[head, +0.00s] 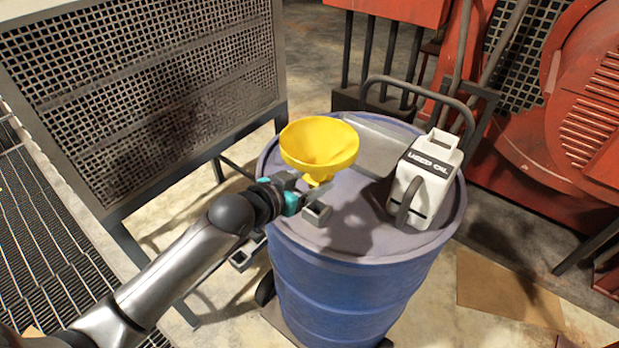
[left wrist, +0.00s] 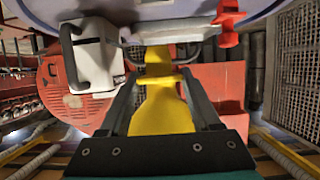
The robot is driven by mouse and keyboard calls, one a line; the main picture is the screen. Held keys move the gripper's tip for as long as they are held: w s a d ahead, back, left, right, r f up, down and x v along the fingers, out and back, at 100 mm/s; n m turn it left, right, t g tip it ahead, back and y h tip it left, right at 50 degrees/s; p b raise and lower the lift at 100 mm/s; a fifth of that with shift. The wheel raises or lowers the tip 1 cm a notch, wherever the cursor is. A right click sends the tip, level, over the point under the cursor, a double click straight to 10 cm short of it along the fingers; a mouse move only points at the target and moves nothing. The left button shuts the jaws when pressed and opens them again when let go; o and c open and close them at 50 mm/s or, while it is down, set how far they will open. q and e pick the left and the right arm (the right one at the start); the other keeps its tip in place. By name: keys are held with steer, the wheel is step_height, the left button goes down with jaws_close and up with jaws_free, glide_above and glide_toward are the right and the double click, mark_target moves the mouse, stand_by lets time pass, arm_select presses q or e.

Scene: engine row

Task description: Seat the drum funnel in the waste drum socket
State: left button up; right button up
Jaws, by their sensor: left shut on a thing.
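The yellow drum funnel (head: 319,146) is over the top of the blue waste drum (head: 350,290), wide mouth up and slightly tilted. My left gripper (head: 304,198) is shut on the funnel near its narrow lower part. In the left wrist view, the yellow funnel (left wrist: 160,110) runs between the two dark fingers of the gripper (left wrist: 162,95). The drum's pale top also shows there along the upper edge. I cannot make out the socket, nor whether the spout touches the lid. My right gripper is not in view.
A white labelled canister (head: 424,178) stands on the drum lid, right of the funnel. A dark tubular handle (head: 418,86) rises behind the drum. A mesh guard (head: 150,90) stands at left, red machinery (head: 570,110) at right. The front of the lid is bare.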

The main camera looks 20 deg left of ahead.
mark_target(311, 212)
arm_select(q)
steer(key=shift+f+b, duration=2.45)
steer(key=shift+f, duration=2)
steer(key=shift+s+f, duration=0.15)
steer(key=shift+f, duration=0.05)
